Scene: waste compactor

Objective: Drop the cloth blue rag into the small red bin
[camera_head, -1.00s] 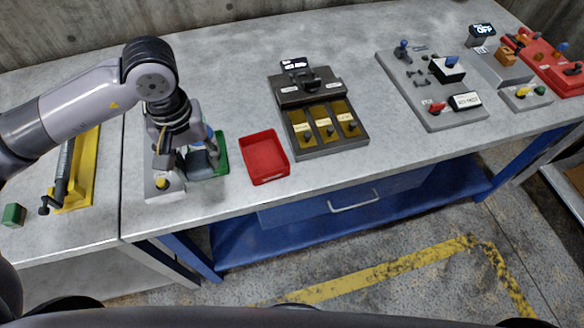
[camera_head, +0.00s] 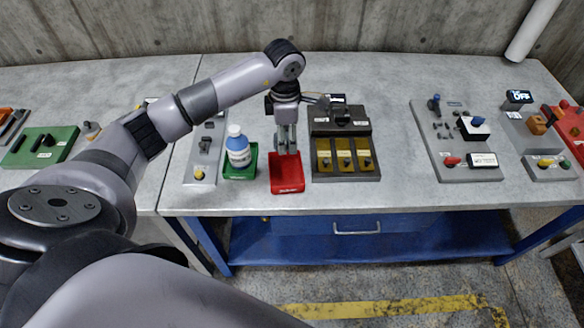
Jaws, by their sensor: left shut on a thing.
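The small red bin (camera_head: 287,187) stands on the grey workbench, open at the top. My left gripper (camera_head: 287,150) points down over the bin's back part, its fingertips at about the height of the rim or just above. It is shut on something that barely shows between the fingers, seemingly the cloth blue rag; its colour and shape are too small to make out. No rag shows elsewhere on the bench. My right gripper is not in view.
A green bin (camera_head: 241,174) with a white and blue bottle (camera_head: 237,147) in it stands just left of the red bin. A dark panel with yellow slots (camera_head: 341,131) stands close to its right. A grey control panel (camera_head: 456,140) is farther right.

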